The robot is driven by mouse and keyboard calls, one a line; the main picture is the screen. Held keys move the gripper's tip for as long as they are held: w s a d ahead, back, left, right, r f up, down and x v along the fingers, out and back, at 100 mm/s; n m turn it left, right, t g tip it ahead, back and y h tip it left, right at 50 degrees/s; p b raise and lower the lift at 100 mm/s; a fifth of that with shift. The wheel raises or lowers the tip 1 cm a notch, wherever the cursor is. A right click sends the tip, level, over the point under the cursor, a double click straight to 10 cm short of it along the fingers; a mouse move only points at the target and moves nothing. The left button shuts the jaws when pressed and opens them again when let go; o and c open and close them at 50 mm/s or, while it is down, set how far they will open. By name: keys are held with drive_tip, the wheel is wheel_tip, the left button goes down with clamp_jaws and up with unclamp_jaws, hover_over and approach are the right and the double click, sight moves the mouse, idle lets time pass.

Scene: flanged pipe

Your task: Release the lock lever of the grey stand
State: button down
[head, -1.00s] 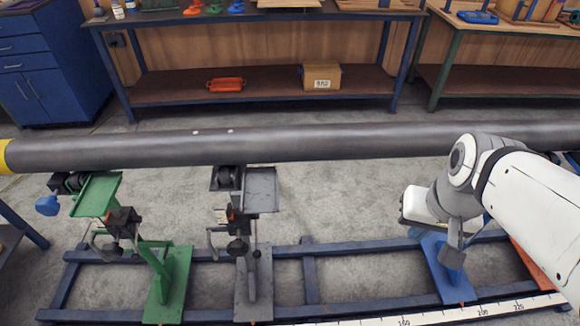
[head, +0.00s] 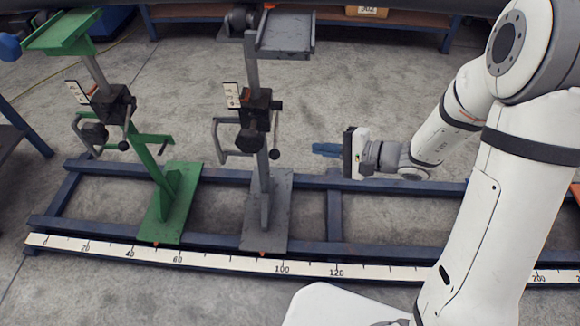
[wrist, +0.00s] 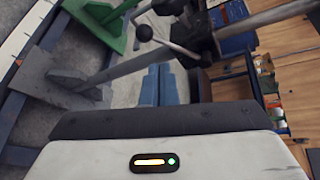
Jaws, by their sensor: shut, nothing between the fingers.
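The grey stand (head: 264,190) is upright on the blue rail frame, with a black clamp block (head: 255,118) on its column. A short rod with a black ball end (head: 275,153), which looks like the lock lever, hangs down at the block's right side. A bent crank handle (head: 220,140) sticks out left. In the wrist view, the rod with a black ball (wrist: 145,33) lies just beyond my fingertips. My gripper (head: 325,150) is to the right of the lever, apart from it, pointing left toward the stand. Its blue fingers (wrist: 159,85) are shut and empty.
A green stand (head: 165,190) with its own clamp and crank is to the left. A white scale strip (head: 310,269) runs along the front rail. The dark pipe (head: 400,6) crosses the top edge. The floor right of the grey stand is open around my arm.

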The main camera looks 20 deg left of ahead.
sight(276, 132)
wheel_tip(276, 132, down, 6)
drive_tip(key=w+m+t+b, duration=0.1)
drive_tip(key=w, duration=0.1)
drive_tip(key=shift+w+a+m+t+b, duration=0.35)
drive_tip(key=shift+a+m+t, duration=0.05)
drive_tip(key=shift+r, duration=0.1)
drive_tip(key=s+a+b, duration=0.2)
drive_tip(key=a+b, duration=0.2)
drive_tip(key=a, duration=0.5)
drive_tip(key=shift+f, duration=0.25)
drive_tip(key=shift+a, duration=0.1)
drive_tip(key=shift+r+p, duration=0.4)
drive_tip(key=shift+p, duration=0.25)
